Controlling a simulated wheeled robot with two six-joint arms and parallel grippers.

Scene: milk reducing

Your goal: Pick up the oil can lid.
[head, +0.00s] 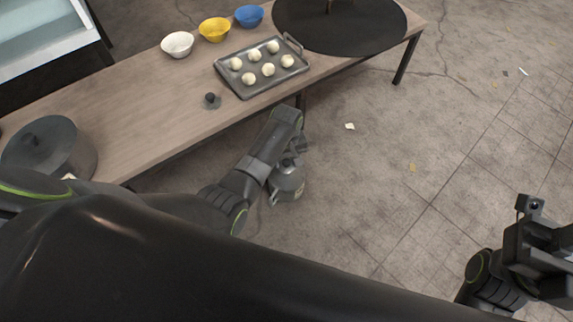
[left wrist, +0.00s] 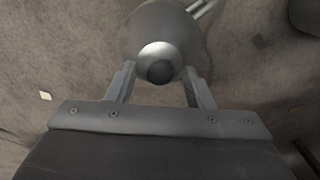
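The silver oil can (head: 287,182) shows below my left gripper (head: 290,160) in the head view, against the concrete floor. In the left wrist view the can's body (left wrist: 135,32) is seen from above. Its lid (left wrist: 160,50) is a shiny dome with a dark knob (left wrist: 160,71). My left gripper (left wrist: 158,80) is open, with one finger on each side of the lid and gaps beside the knob. Whether the fingertips touch the lid is unclear. My right gripper (head: 530,212) is at the lower right, far from the can; its finger opening is unclear.
A wooden table (head: 140,92) holds a dark pot (head: 75,155), a small dark knob (head: 211,99), a baking tray (head: 222,71) with several dough balls, and white (head: 177,44), yellow (head: 214,29) and blue (head: 249,16) bowls. A round black plate (head: 345,38) is at the far end. The right floor is mostly clear.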

